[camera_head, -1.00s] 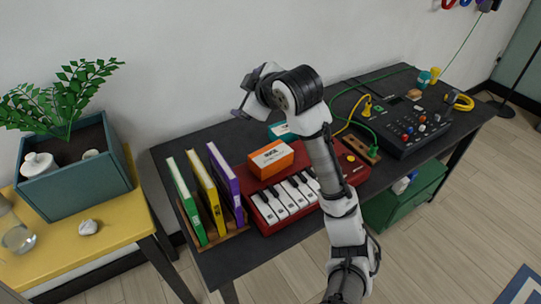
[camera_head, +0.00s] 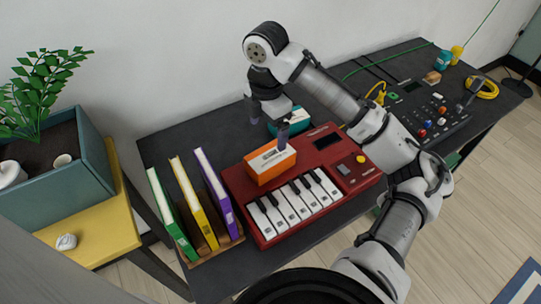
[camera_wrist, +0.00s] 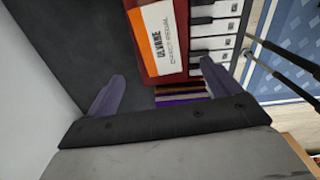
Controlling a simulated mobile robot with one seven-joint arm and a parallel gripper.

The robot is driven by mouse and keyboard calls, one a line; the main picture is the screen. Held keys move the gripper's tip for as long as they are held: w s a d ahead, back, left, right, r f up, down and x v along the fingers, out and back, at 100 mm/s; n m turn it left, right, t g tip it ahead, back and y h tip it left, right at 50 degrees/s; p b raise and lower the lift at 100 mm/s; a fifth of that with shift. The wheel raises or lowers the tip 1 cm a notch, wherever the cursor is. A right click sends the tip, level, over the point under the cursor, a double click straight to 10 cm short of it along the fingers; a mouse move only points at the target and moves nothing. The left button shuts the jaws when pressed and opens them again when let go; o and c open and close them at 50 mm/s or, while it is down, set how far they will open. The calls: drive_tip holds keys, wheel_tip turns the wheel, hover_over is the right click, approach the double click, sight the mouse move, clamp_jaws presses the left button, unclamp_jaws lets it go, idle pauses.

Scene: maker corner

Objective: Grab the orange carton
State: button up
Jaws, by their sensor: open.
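The orange carton (camera_head: 272,166), with a white label band, lies on the back left part of the red keyboard (camera_head: 237,187). In the wrist view the carton (camera_wrist: 160,38) is at the top middle, beyond the fingertips. My gripper (camera_head: 268,124) points down, just behind and above the carton, with one finger overlapping the carton's back edge in the head view. In the wrist view my gripper (camera_wrist: 161,88) has its fingers wide apart with nothing between them. I cannot tell whether the right finger touches the carton.
A teal carton (camera_head: 297,122) is right behind, partly hidden by my gripper. Green, yellow and purple books (camera_head: 217,191) stand in a rack to the left. The table's back left is bare.

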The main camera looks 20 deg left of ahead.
sight(270, 155)
wheel_tip(270, 155, down, 6)
drive_tip(key=shift+f, duration=0.1)
drive_tip(key=shift+w+d+f+p, duration=0.15)
drive_tip(key=shift+f+p, duration=0.25)
drive_tip(key=shift+f, duration=0.9)
drive_tip(key=shift+w+d+f+p, duration=0.1)
drive_tip(key=shift+w+f+p, duration=0.2)
drive_tip(key=shift+f, duration=1)
drive_tip(key=shift+s, duration=0.1)
drive_tip(key=c, duration=1.2)
